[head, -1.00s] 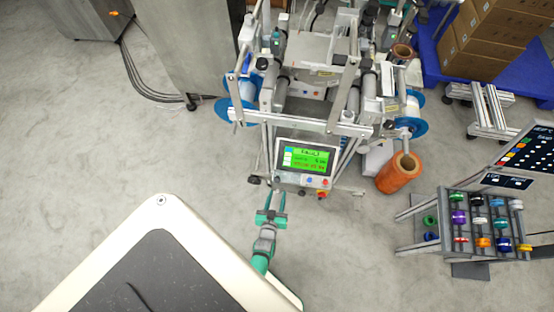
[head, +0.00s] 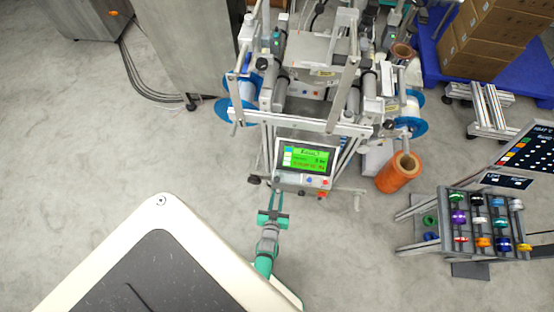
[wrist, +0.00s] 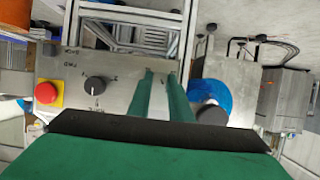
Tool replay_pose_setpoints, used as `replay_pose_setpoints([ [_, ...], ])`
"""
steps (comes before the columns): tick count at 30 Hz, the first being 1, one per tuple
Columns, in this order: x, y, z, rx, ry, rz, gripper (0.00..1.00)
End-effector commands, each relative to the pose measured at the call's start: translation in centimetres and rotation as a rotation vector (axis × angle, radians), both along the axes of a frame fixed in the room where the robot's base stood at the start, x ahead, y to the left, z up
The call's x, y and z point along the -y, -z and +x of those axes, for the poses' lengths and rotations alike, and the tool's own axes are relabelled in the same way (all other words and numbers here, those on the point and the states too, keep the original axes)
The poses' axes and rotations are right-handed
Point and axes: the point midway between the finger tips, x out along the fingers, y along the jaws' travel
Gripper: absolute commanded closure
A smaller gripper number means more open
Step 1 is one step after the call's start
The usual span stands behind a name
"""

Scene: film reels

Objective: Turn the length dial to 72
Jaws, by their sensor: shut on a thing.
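The machine's control panel (head: 300,181) is below its green screen (head: 308,159); the small digits are too blurred to read surely. My gripper (head: 274,193) reaches the panel's lower left, its fingers close together. In the wrist view my gripper (wrist: 163,78) has both green fingertips against the metal panel (wrist: 125,72). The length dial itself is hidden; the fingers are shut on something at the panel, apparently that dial. A dark selector knob (wrist: 98,86) and a red button on a yellow base (wrist: 47,92) are beside the fingers, untouched.
An orange roll (head: 397,174) stands on the floor right of the machine. A rack of coloured reels (head: 480,222) is farther right. A blue reel (wrist: 210,97) shows beside the panel in the wrist view.

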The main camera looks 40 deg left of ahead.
Motion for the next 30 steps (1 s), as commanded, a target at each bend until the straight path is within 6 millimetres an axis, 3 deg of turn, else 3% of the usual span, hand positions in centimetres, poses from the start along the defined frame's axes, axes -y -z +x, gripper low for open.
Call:
replay_pose_setpoints([
  [30,0.42,0.2,0.27,-0.305,-0.006,0.496,1.0],
])
